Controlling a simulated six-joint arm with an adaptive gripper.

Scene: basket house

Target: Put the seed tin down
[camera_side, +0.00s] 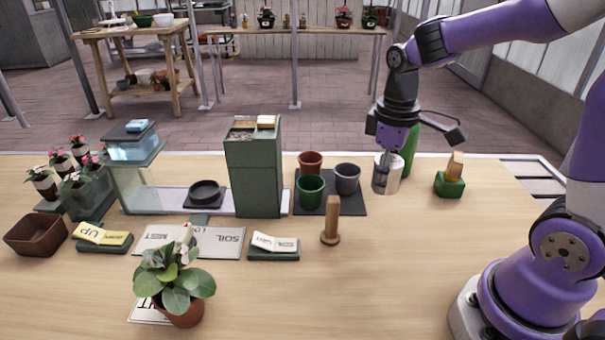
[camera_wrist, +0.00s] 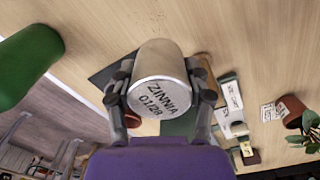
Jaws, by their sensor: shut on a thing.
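The seed tin (camera_side: 387,178) is a pale metal cylinder. In the wrist view its face, marked "ZINNIA 01/28" (camera_wrist: 160,92), points at the camera. My gripper (camera_side: 389,160) comes down from above and is shut on the tin, with a finger on either side in the wrist view. The tin looks upright in the side view, its bottom at or very near the wooden tabletop (camera_side: 400,260); I cannot tell if it touches.
A green cylinder (camera_side: 411,152) stands close behind the tin. To the left, a dark mat (camera_side: 331,210) holds terracotta, green and grey pots. A green block with a wooden piece (camera_side: 449,184) is to the right. A wooden tamper (camera_side: 331,225) stands front left. The table in front is clear.

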